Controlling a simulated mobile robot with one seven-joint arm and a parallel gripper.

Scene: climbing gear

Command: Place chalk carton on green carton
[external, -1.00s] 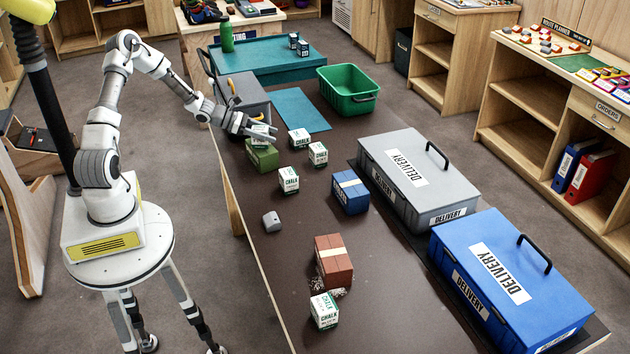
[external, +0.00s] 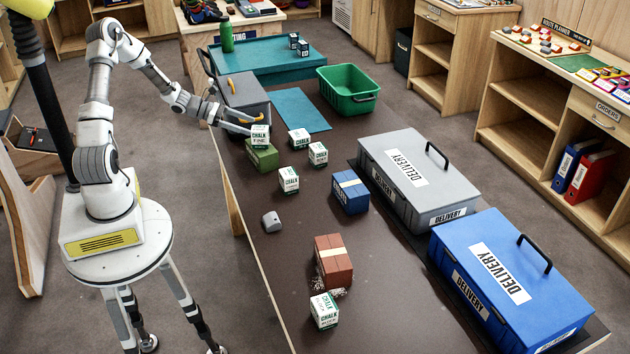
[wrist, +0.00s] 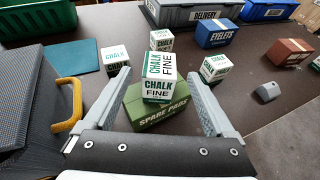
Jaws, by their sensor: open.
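A white chalk carton labelled "CHALK FINE" (external: 260,134) rests upright on the green carton (external: 263,158). In the wrist view the chalk carton (wrist: 158,78) stands on the top of the green "SPARE PADS" carton (wrist: 150,116), towards its far side. My gripper (external: 256,124) is open, above and just to the left of the chalk carton in the external view. In the wrist view its two fingers (wrist: 160,92) are spread on either side of the stacked cartons, with clear gaps to the chalk carton.
Other chalk cartons stand close by (external: 299,138), (external: 318,154), (external: 289,180). A grey toolbox with orange handles (external: 243,94) is left of the stack. A blue carton (external: 350,192) and grey delivery box (external: 418,178) lie right. The table's front left is mostly clear.

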